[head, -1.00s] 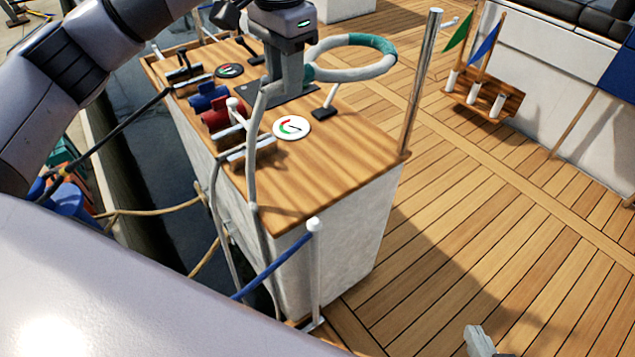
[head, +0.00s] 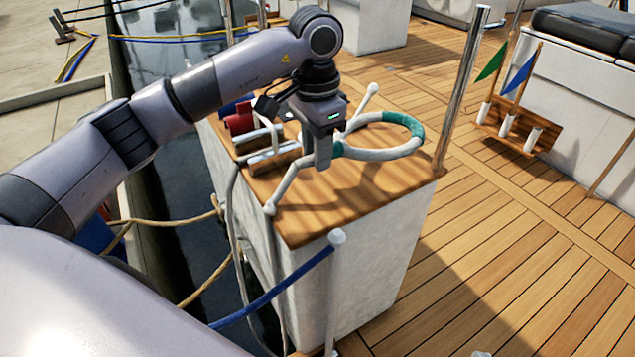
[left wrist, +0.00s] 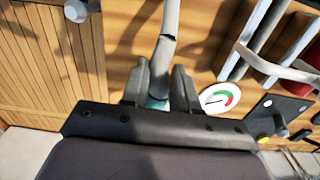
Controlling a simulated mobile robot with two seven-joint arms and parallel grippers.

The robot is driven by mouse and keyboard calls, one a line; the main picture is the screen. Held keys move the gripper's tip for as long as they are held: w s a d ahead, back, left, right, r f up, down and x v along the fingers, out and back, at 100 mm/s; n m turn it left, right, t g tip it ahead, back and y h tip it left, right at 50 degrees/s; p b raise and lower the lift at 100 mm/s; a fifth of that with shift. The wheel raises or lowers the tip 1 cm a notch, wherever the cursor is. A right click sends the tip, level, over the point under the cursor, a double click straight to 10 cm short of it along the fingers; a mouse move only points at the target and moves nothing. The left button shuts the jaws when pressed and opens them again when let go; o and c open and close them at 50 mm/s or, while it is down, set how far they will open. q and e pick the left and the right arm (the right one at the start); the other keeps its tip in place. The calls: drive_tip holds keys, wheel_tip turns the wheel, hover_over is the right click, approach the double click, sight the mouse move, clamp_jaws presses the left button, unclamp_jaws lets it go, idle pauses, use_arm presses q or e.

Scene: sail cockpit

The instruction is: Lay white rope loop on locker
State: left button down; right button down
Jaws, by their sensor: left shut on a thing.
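The white rope loop (head: 385,152) with teal bands is held in my left gripper (head: 322,163). My left gripper is shut on it near a teal band. In the left wrist view the rope (left wrist: 165,45) runs away from between the fingers (left wrist: 160,95). The ring hangs out to the right of the gripper, over the wood-topped white locker (head: 330,225). Shadows lie on the wood below; the exact height is unclear. A tip of what looks like my right gripper (head: 481,354) shows at the bottom edge; its jaws are hidden.
Red and white fittings (head: 240,122) crowd the locker's left side. A round gauge (left wrist: 220,97) shows in the left wrist view. A metal post (head: 460,85) stands at the right corner. A white stanchion (head: 333,270) with a blue rope (head: 275,292) is in front. The near right top is bare.

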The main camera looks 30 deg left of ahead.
sight(317, 189)
use_arm(q)
drive_tip(key=shift+f+b, duration=0.7)
drive_tip(key=shift+f, duration=2.25)
use_arm(e)
drive_tip(key=shift+w+a+f+y, duration=0.1)
drive_tip(key=shift+a+f+y, duration=0.05)
drive_tip(key=shift+a+y, duration=0.45)
use_arm(q)
drive_tip(key=shift+f, duration=0.1)
drive_tip(key=c, duration=0.9)
unclamp_jaws()
use_arm(e)
drive_tip(key=shift+a, duration=0.15)
use_arm(q)
drive_tip(key=shift+o, duration=0.2)
